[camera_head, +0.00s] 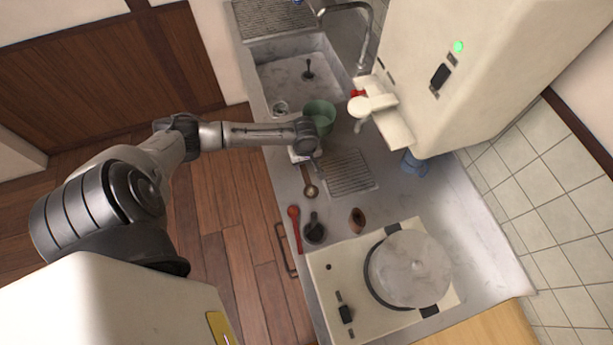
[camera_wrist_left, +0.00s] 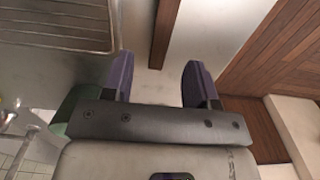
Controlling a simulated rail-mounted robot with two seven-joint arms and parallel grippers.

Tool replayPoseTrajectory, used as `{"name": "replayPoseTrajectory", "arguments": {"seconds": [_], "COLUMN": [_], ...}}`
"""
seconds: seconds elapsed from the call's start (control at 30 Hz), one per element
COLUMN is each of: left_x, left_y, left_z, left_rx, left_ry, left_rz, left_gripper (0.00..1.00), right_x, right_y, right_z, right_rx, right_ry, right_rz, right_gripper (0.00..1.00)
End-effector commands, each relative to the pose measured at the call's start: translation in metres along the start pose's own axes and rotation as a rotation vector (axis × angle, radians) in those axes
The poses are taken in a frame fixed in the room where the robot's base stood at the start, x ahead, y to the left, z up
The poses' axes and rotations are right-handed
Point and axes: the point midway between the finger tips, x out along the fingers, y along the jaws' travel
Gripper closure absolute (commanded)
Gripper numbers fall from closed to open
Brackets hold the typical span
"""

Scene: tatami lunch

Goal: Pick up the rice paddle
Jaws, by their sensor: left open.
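A utensil with a brown handle and a small rounded pale head (camera_head: 310,190) lies on the steel counter, just in front of my left gripper (camera_head: 308,161). I take it for the rice paddle, but it is too small to be sure. In the left wrist view a brown wooden handle (camera_wrist_left: 164,35) lies on the counter beyond the gap between my fingers. My left gripper (camera_wrist_left: 160,85) is open there, with nothing between its dark purple fingers. The utensil's head is not in that view. My right gripper is in neither view.
A red spoon-like utensil (camera_head: 295,228), a dark cup (camera_head: 314,232) and a small brown object (camera_head: 357,218) lie nearer the stove. A green container (camera_head: 320,114) stands by the sink. A drain rack (camera_head: 348,172) lies right of the gripper. A lidded pot (camera_head: 410,268) sits on the stove.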

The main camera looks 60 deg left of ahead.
Motion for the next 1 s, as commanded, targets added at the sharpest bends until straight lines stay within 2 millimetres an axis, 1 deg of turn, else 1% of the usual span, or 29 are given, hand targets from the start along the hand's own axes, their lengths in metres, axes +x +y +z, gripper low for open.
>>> {"name": "replayPoseTrajectory", "arguments": {"seconds": [0.17,0.27,0.43,0.6,0.9,1.0], "left_x": [0.007,0.017,0.041,0.054,0.057,0.057], "left_y": [0.000,-0.001,-0.002,-0.002,-0.002,-0.002], "left_z": [0.000,0.000,0.001,0.001,0.001,0.001], "left_rx": [0.000,0.000,0.000,0.001,0.002,0.002], "left_ry": [0.000,0.000,0.000,0.001,0.001,0.001], "left_rz": [0.000,-0.001,0.000,0.000,0.000,0.000], "left_gripper": [0.47,0.47,0.47,0.47,0.47,0.56], "right_x": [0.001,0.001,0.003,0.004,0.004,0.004], "right_y": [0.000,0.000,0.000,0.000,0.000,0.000], "right_z": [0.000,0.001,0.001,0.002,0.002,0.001], "right_rx": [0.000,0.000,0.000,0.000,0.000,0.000], "right_ry": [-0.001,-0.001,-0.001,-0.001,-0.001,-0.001], "right_rz": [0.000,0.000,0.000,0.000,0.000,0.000], "right_gripper": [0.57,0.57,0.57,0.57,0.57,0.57]}}
